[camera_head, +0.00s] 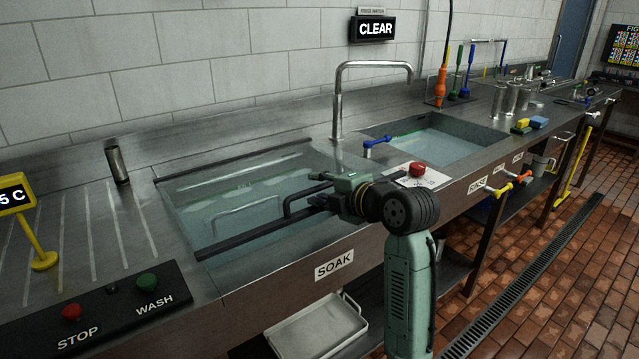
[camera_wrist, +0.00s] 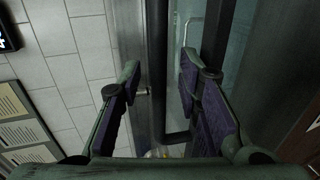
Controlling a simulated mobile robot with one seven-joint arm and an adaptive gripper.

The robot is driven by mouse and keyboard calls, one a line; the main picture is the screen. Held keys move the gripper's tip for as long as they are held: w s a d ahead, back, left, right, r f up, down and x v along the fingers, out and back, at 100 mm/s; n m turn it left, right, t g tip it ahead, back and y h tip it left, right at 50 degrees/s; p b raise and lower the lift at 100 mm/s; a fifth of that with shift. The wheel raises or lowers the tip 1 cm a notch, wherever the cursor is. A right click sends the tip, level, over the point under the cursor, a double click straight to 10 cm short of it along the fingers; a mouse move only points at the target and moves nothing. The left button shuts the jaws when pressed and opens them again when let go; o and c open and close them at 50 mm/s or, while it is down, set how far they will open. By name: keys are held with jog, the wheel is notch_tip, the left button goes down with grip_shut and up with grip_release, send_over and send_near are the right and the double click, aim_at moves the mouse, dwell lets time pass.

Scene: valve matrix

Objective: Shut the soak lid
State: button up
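The soak lid (camera_head: 240,205) is a clear pane with a black back strip and a black front bar (camera_head: 262,232), over the water-filled soak tank marked SOAK. The front bar shows behind the tank's front rim, with water between them. How far the lid is tilted is hard to tell. A black handle (camera_head: 291,199) stands along the front bar. My gripper (camera_head: 325,196) is at the right end of the bar and handle. In the wrist view my gripper (camera_wrist: 158,80) has its fingers apart, with a black bar (camera_wrist: 157,40) running between them. I see gaps beside the bar.
A tall tap (camera_head: 340,100) stands behind the tank. To the right is a rinse sink (camera_head: 440,145) with a blue lever (camera_head: 376,142) and a red button (camera_head: 417,169). STOP and WASH buttons (camera_head: 147,281) are at front left. A sign (camera_head: 373,29) reads CLEAR.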

jog(key=shift+w+a, duration=0.15)
jog(key=shift+w, duration=0.05)
jog(key=shift+f, duration=0.1)
grip_shut()
dwell(0.7)
